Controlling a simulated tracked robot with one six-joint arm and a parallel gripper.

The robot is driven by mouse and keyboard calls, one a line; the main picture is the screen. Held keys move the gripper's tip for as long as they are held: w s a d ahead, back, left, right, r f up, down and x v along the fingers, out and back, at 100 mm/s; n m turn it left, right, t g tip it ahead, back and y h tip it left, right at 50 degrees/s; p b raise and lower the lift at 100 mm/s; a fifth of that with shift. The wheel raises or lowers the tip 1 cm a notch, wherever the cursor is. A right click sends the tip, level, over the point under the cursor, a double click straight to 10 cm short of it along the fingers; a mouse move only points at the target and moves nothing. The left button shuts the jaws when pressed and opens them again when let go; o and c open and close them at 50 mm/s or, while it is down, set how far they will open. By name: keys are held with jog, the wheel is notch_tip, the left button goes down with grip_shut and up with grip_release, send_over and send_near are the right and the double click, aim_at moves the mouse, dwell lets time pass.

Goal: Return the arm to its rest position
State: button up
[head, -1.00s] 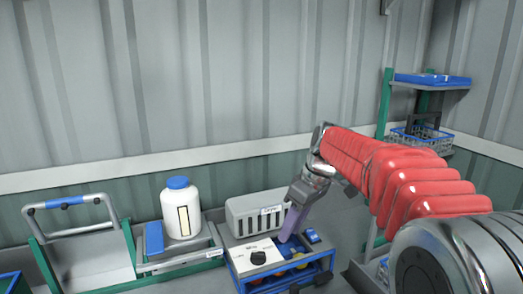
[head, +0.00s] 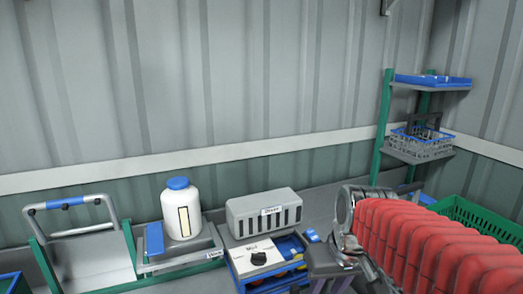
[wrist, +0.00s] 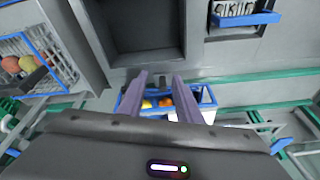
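My arm, in a red ribbed sleeve, fills the lower right of the head view. Its wrist hangs down near the bottom edge, where the fingers run partly out of the picture. In the wrist view my gripper (wrist: 161,78) shows two purple fingers standing apart with nothing held between them. Beyond the fingers is a blue-edged tray (wrist: 207,96) with orange and yellow round items. In the head view my wrist is just right of the blue and white tray (head: 240,272) and apart from the wall.
A grey slotted box (head: 248,207) stands behind the tray. A white bottle with a blue cap (head: 195,208) stands to its left. A shelf (head: 425,84) with a wire basket (head: 421,151) is at the back right, above a green crate (head: 480,222).

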jog(key=s+d+m+t, duration=0.1)
jog(key=s+d+t, duration=0.1)
jog(key=s, duration=1)
jog(key=shift+f+t+h, duration=0.2)
jog(key=shift+t+h, duration=0.1)
jog(key=shift+h, duration=0.1)
